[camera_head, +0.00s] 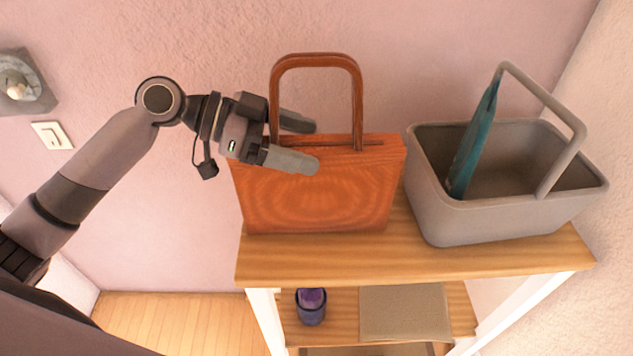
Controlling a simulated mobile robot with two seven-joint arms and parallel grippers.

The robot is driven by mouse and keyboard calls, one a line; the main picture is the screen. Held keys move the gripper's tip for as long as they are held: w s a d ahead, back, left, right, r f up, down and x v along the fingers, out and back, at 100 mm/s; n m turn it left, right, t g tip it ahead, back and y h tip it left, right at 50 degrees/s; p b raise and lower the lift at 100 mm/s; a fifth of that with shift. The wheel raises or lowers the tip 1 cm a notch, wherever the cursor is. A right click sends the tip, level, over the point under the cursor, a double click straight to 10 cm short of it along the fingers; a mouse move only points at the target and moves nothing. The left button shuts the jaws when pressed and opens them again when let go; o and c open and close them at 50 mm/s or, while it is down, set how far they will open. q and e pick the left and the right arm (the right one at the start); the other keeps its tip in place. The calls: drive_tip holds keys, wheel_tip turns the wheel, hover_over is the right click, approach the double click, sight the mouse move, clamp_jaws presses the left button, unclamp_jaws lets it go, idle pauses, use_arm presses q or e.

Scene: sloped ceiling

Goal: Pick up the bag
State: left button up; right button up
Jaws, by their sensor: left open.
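An orange-brown bag (320,195) with one tall arched handle stands upright on the wooden top shelf of a rack, at the middle of the view. My left gripper (312,145) comes in from the left, its fingers pointing right. It is open, at the bag's upper left and near the left leg of the handle. One finger overlaps that leg in the picture; I cannot tell whether it touches. Part of the bag's top left edge is hidden behind the gripper. My right gripper is not in view.
A grey basket (505,215) with a raised handle and a teal item (473,140) inside stands close to the right of the bag. The shelf top (420,257) is bare along its front. A purple cup (311,308) sits on the lower shelf. A wall is close behind.

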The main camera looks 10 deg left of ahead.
use_arm(q)
drive_tip(key=shift+w+d, duration=0.1)
drive_tip(key=shift+d, duration=0.05)
clamp_jaws()
drive_tip(key=shift+r, duration=0.1)
drive_tip(key=shift+r, duration=0.1)
